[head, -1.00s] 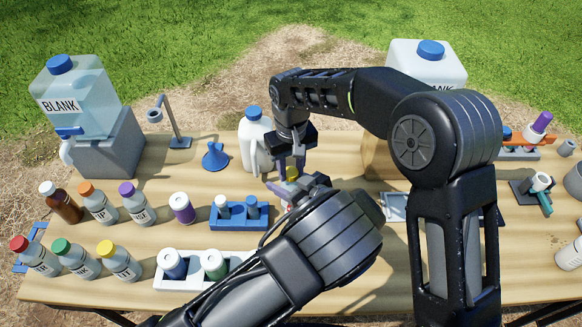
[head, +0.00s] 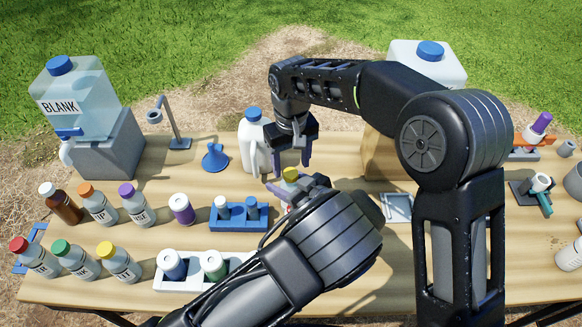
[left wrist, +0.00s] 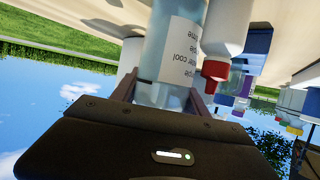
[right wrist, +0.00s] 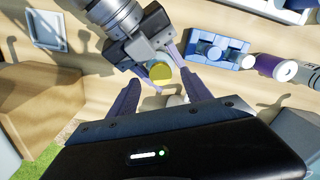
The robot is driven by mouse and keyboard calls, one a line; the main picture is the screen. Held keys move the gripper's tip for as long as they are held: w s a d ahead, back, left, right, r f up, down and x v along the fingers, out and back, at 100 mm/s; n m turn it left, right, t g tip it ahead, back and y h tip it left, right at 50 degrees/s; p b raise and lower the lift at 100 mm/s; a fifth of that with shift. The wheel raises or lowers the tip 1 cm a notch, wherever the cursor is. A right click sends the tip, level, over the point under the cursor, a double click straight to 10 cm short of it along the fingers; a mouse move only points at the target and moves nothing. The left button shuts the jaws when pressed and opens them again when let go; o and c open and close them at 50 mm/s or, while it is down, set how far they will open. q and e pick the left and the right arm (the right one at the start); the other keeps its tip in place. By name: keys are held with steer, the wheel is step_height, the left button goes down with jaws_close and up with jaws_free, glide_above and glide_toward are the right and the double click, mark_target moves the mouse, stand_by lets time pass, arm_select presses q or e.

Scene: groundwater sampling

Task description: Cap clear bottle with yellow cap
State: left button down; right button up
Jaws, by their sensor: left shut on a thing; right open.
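The yellow cap (head: 290,174) sits at the top of the clear bottle, which is mostly hidden in the head view. In the left wrist view the clear bottle (left wrist: 172,50) with its printed white label stands between the fingers of my left gripper (left wrist: 165,97), which is shut on it. The yellow cap (right wrist: 160,72) shows from above in the right wrist view, beside the left gripper. My right gripper (head: 292,164) is open and empty just above the cap, its fingers apart from it. How tightly the cap is seated cannot be told.
A white jug (head: 254,150) with a blue cap stands behind the grippers. A blue rack (head: 238,222) and a white rack (head: 190,282) stand left of my left arm. Several capped bottles fill the left side. A wooden box (head: 378,155) is at right.

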step_height(320, 180, up, 9)
steer(key=shift+r, duration=0.15)
arm_select(q)
steer(key=shift+c, duration=2.4)
jaws_free()
steer(key=b+v, duration=0.1)
steer(key=v, duration=0.6)
steer(key=shift+s+d+r+b, duration=0.2)
steer(key=shift+s+d+b, duration=0.05)
steer(key=shift+b, duration=0.1)
arm_select(e)
steer(key=shift+f, duration=0.85)
